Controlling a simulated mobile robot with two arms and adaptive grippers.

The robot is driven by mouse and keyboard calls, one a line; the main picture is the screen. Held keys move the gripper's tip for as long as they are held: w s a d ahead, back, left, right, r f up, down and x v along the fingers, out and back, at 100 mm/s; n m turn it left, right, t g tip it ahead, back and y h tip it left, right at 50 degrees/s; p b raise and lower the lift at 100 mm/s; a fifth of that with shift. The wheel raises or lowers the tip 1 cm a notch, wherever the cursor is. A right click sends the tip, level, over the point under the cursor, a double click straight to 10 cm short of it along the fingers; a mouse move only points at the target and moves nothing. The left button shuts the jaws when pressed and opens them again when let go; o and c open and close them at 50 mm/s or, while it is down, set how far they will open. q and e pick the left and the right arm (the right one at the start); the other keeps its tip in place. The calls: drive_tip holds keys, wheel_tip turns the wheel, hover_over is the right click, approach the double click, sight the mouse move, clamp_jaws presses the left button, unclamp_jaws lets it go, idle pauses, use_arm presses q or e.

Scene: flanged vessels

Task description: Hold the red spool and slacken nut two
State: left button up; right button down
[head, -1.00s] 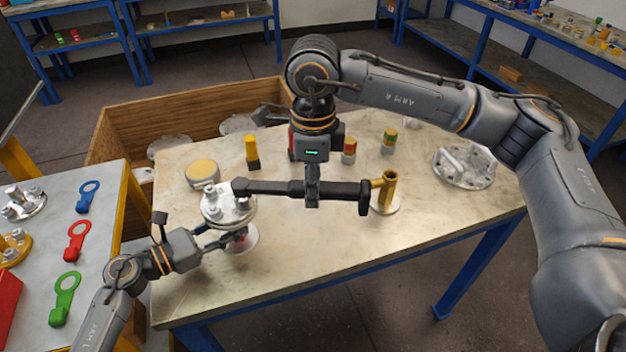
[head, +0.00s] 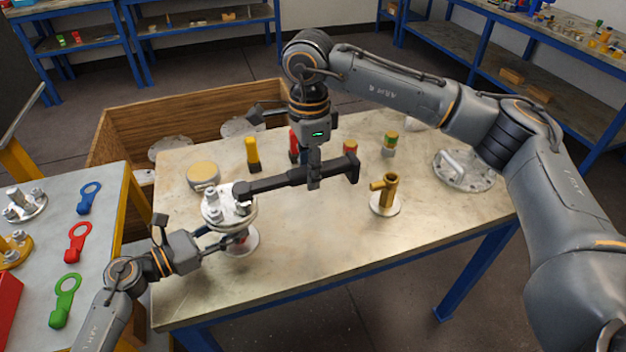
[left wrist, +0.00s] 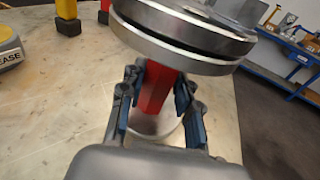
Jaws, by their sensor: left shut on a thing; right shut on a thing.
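The red spool stands on the table, its silver flanged top (head: 228,206) with several nuts showing in the head view. Its red body (left wrist: 157,88) shows in the left wrist view between the blue-padded fingers of my left gripper (left wrist: 155,100), which is shut on it. My right gripper (head: 314,170) is shut on a long dark wrench (head: 290,180). The wrench lies level above the table, its left end at the nuts on the spool's top. Which nut it meets, and whether it is seated, I cannot tell.
A brass fitting (head: 388,194) stands right of the spool. A round tin (head: 203,174), a yellow-black block (head: 252,154) and a flanged part (head: 464,168) are further back. A side table (head: 40,262) holds blue, red and green tags. The table's front middle is clear.

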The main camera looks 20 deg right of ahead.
drive_tip(key=shift+w+n, duration=0.4)
drive_tip(key=shift+w, duration=0.05)
drive_tip(key=shift+s+r, duration=0.1)
drive_tip(key=shift+r, duration=2.5)
use_arm(q)
drive_tip(key=o, duration=1.1)
drive_tip(key=shift+a, duration=0.1)
